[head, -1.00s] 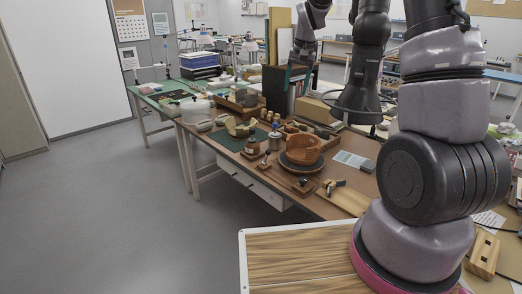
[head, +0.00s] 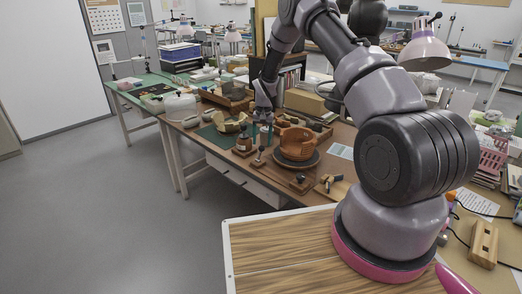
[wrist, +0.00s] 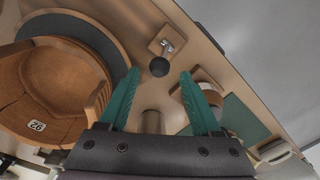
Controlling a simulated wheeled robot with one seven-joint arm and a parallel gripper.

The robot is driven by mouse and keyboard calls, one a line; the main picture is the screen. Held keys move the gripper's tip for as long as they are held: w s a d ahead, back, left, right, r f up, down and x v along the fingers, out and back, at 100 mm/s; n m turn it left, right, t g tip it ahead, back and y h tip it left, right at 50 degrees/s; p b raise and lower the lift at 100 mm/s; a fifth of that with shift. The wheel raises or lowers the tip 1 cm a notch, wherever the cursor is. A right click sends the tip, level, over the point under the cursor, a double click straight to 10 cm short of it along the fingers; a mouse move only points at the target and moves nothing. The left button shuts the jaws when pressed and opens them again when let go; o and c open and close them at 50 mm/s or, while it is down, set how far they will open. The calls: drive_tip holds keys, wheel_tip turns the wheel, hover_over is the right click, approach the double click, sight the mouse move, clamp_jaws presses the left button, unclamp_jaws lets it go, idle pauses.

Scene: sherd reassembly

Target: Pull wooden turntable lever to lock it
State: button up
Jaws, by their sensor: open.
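The turntable (head: 297,163) is a dark round disc on the work table, carrying a reddish-brown bowl (head: 297,145). In the wrist view the disc (wrist: 75,22) and the bowl (wrist: 45,85), with a numbered tag, fill the left. A small lever with a black ball knob (wrist: 159,67) stands on a wooden plate beside the disc; it also shows in the head view (head: 259,158). My gripper (wrist: 159,73) is open, its teal fingers pointing toward the knob, which appears between the fingertips. Contact cannot be told. In the head view my gripper (head: 262,134) is above the table behind the lever.
A wooden-based jar (head: 243,145) stands left of the lever, close to one finger in the wrist view. A green mat (head: 214,135) with sherds lies further left. Another small knobbed wooden piece (head: 300,182) sits near the table's front edge. Open floor lies left.

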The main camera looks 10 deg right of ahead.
sight(262, 149)
wheel_tip(262, 149, down, 5)
drive_tip(key=shift+f, duration=0.1)
idle(0.3)
clamp_jaws()
idle(1.3)
